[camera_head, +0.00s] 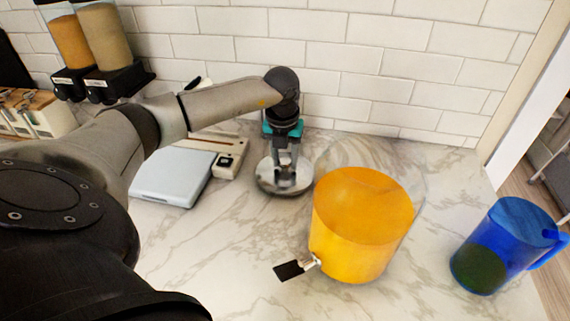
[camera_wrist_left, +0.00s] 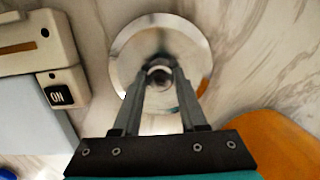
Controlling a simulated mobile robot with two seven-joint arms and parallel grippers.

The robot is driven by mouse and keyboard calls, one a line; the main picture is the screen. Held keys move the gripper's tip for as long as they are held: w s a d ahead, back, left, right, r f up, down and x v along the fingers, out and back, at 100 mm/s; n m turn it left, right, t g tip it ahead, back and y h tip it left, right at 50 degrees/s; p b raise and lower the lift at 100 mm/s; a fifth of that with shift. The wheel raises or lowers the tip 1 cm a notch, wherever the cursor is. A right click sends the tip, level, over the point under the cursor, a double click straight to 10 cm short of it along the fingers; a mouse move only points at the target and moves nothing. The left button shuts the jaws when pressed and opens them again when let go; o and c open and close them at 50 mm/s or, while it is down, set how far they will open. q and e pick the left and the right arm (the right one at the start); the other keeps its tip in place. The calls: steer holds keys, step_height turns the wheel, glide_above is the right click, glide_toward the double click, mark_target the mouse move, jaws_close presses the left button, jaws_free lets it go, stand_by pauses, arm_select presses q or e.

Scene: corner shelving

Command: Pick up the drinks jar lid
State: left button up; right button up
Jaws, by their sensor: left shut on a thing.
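The drinks jar lid (camera_head: 270,177) is a round, shiny metal disc with a knob at its centre. In the head view it is left of the orange drinks jar (camera_head: 362,225), at or just above the counter; I cannot tell if it touches. My left gripper (camera_head: 287,172) points down at the lid's middle and is shut on its knob. In the left wrist view the lid (camera_wrist_left: 128,58) lies behind the fingertips (camera_wrist_left: 160,78), which close around the knob. The jar is open at the top, full of orange liquid, with a black-handled tap. My right gripper is not in view.
A pale blue and white scale (camera_head: 170,178) and a cream device (camera_head: 228,160) with an ON label stand left of the lid. A blue jug (camera_head: 505,245) stands at the right. Dispensers (camera_head: 108,45) hang on the tiled wall.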

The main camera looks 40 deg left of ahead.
arm_select(q)
jaws_close()
steer(key=shift+r, duration=0.2)
